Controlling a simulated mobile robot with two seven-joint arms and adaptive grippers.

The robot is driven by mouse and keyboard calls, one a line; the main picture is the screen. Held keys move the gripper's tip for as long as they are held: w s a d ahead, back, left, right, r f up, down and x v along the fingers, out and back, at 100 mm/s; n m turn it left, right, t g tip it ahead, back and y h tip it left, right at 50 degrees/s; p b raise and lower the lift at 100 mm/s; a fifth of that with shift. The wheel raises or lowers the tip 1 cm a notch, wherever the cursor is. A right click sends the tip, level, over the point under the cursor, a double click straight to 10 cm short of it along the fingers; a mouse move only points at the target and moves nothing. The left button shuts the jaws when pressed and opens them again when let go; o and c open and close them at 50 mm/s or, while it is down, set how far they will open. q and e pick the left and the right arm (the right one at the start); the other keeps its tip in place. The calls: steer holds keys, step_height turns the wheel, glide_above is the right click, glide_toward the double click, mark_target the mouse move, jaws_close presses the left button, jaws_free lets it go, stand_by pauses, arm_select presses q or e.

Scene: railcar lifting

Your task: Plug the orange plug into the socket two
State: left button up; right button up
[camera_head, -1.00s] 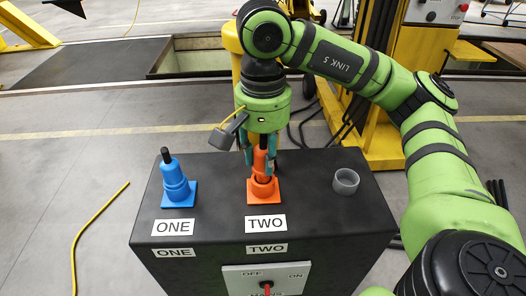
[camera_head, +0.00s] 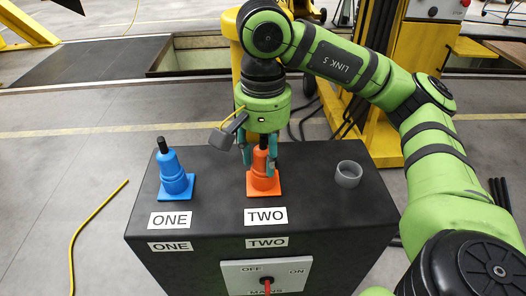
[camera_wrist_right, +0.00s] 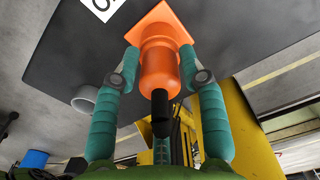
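The orange plug (camera_head: 260,163) stands upright in the orange socket (camera_head: 264,189) behind the TWO label (camera_head: 265,216). No gap shows between them. My right gripper (camera_head: 259,168) points down, with one finger on each side of the plug. In the right wrist view the plug (camera_wrist_right: 160,65) with its black stem lies between the two fingertips, close against them. The orange socket plate (camera_wrist_right: 162,22) shows beyond the tips. My left gripper is in neither view.
A blue plug in a blue socket (camera_head: 175,182) stands at ONE on the dark box (camera_head: 215,190). A grey ring (camera_head: 347,174) sits on the box at right. The front panel (camera_head: 265,276) has a red switch. A yellow cable (camera_head: 88,225) lies on the floor at left.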

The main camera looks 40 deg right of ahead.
stand_by(0.3)
step_height(320, 180, up, 12)
steer(key=shift+r, duration=0.1)
stand_by(0.7)
stand_by(0.4)
